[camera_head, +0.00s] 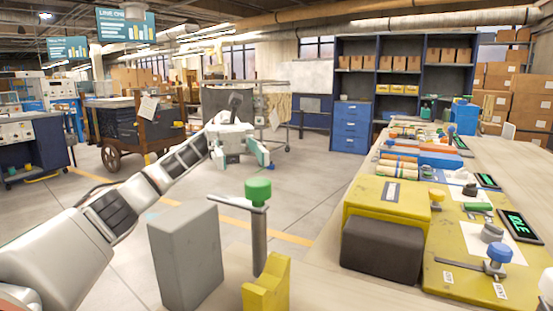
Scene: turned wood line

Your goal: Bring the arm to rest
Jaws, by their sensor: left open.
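My left arm comes in from the left and reaches forward over the floor. My left gripper (247,158) is at its end, left of the workbench (335,258), with its fingers apart and nothing between them. It is raised in the air, beyond a grey block (186,256) and a post with a green knob (258,191). It appears apart from both. My right gripper is not in view.
The bench holds a yellow box (385,194), a dark grey block (382,247), a blue knob (499,252) and a yellow stepped block (266,287). A wooden cart (133,127) and blue drawers (350,126) stand farther back. Open floor lies between.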

